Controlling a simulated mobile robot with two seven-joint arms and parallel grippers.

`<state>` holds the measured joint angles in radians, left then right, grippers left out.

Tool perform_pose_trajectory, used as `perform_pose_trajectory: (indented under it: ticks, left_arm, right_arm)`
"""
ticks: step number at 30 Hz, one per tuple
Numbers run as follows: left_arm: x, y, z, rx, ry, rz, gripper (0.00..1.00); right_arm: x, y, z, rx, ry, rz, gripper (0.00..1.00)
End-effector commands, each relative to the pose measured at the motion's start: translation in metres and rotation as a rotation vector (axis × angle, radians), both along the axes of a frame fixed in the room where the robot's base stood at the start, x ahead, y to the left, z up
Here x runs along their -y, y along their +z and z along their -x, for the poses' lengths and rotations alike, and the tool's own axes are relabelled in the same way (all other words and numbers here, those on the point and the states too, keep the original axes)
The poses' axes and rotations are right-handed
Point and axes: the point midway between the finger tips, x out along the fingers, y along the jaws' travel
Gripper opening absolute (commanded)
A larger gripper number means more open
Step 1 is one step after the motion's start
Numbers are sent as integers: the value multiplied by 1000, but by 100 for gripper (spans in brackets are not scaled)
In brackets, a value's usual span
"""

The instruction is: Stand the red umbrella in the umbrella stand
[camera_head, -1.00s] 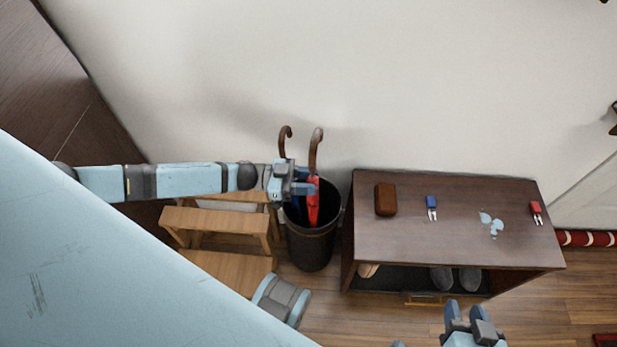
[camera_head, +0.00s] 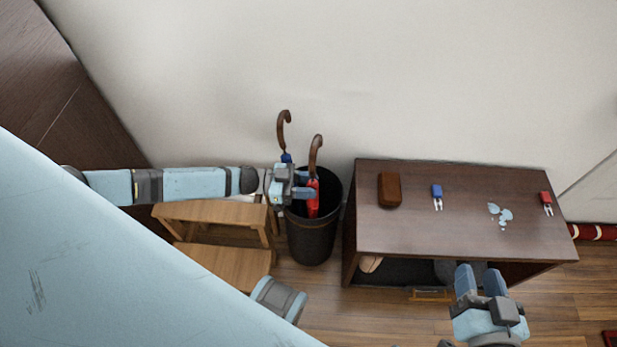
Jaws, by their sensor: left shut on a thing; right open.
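The red umbrella (camera_head: 313,205) has a brown hooked handle and points down inside the dark umbrella stand (camera_head: 311,240). Its lower part is hidden in the stand. My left gripper (camera_head: 308,193) is shut on it just below the handle, at the stand's mouth. A second, blue umbrella (camera_head: 287,158) with a hooked handle stands in the same stand, behind my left gripper, and rises higher. My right gripper (camera_head: 481,281) is open and empty, in front of the bench.
A wooden step stool (camera_head: 222,265) is close left of the stand. A dark bench (camera_head: 455,235) on the right bears a brown case (camera_head: 389,189), a blue item (camera_head: 437,192), a red item (camera_head: 546,198) and pale blue pieces (camera_head: 501,212). The wall is close behind.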

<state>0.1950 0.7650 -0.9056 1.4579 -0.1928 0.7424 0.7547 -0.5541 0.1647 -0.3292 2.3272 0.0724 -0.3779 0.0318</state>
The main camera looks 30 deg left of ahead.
Motion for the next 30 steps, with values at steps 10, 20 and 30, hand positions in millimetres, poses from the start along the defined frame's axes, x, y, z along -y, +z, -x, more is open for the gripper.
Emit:
perform_pose_trajectory:
  ticks: [10, 20, 30]
  left_arm:
    - [0, -3, 0, 0, 0, 1, 6]
    - [0, -3, 0, 0, 0, 1, 64]
    - [-14, -3, 7, -2, 0, -2, 64]
  right_arm:
    - [-4, 4, 0, 20, 6, -15, 43]
    - [-1, 2, 0, 16, 2, -9, 43]
    - [0, 3, 0, 7, 1, 0, 43]
